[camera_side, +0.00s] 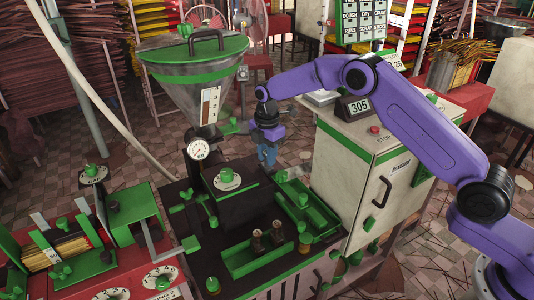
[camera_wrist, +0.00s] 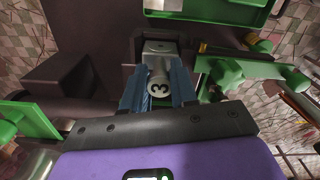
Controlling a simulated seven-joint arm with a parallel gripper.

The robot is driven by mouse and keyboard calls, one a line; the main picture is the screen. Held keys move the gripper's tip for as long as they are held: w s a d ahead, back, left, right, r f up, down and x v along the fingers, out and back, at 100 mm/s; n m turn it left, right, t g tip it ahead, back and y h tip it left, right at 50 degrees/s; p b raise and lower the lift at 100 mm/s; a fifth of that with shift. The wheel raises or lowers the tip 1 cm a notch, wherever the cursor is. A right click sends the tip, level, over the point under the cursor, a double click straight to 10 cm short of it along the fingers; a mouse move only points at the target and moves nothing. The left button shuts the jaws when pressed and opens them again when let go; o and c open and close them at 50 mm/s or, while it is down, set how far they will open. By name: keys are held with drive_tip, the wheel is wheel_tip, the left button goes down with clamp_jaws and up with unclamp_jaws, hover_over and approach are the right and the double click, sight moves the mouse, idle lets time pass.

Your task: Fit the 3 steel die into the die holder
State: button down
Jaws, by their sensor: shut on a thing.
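My gripper (camera_side: 267,155) is beside the dark machine block in the middle of the side view, with its blue fingers pointing down. In the wrist view my gripper (camera_wrist: 157,90) is shut on a small pale steel die (camera_wrist: 158,78) with a black 3 on its round end. A grey metal piece (camera_wrist: 160,46) shows just beyond the die; I cannot tell whether it belongs to the die or to the holder. The die is too small to make out in the side view. I cannot pick out the die holder with certainty in either view.
A black machine block (camera_side: 228,178) with a green-topped knob stands left of my gripper, under a steel hopper (camera_side: 195,85). A green tray (camera_side: 318,212) lies to the right, and another green tray (camera_side: 240,262) holds small dark cylinders. A cream cabinet (camera_side: 385,150) stands at right.

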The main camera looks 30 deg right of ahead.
drive_tip(key=shift+f, duration=0.45)
idle(0.3)
drive_tip(key=c, duration=0.8)
unclamp_jaws()
drive_tip(key=shift+f, duration=0.1)
wheel_tip(320, 180, up, 18)
drive_tip(key=shift+f, duration=0.2)
